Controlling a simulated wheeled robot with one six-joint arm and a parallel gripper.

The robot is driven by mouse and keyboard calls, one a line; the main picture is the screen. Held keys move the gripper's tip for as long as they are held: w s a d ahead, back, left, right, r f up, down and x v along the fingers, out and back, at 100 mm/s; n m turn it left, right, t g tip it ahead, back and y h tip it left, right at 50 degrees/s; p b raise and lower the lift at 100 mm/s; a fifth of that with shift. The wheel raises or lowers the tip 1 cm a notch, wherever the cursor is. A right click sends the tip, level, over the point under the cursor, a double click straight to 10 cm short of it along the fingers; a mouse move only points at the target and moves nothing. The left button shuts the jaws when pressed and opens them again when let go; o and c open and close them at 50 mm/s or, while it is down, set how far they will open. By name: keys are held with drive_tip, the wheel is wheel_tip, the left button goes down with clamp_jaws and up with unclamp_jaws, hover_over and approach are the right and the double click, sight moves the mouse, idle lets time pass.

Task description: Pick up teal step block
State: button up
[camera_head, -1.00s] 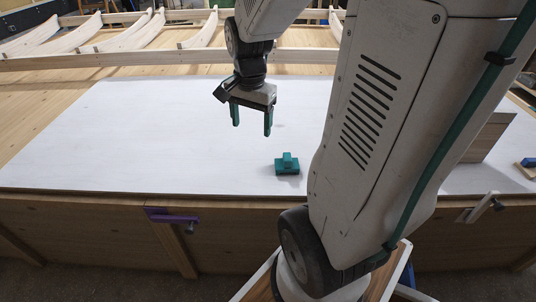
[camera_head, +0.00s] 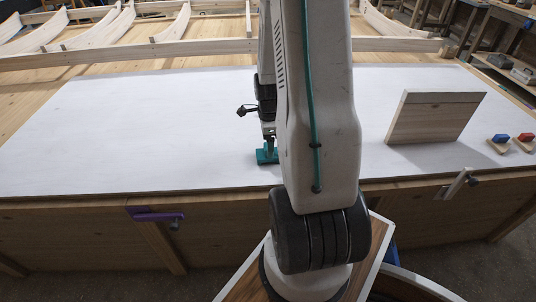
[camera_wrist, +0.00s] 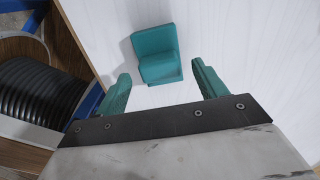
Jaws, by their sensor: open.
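The teal step block (camera_wrist: 155,50) lies on the white tabletop (camera_head: 140,130), near its front edge. In the head view only part of the block (camera_head: 264,156) shows beside my arm, which hides the rest. In the wrist view it sits just beyond and between my two teal fingertips, with a raised step on its near side. My gripper (camera_wrist: 161,82) is open and empty, its fingers apart on either side of the block's near end. I cannot tell from these views how high the fingers are above the table.
A wooden board (camera_head: 433,118) stands upright at the right of the table. Blue (camera_head: 500,139) and red (camera_head: 525,137) pieces sit on small wooden bases at the far right. A purple clamp (camera_head: 157,215) is on the front edge. The table's left half is clear.

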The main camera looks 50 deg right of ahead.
drive_tip(key=shift+f, duration=1.3)
drive_tip(key=c, duration=0.9)
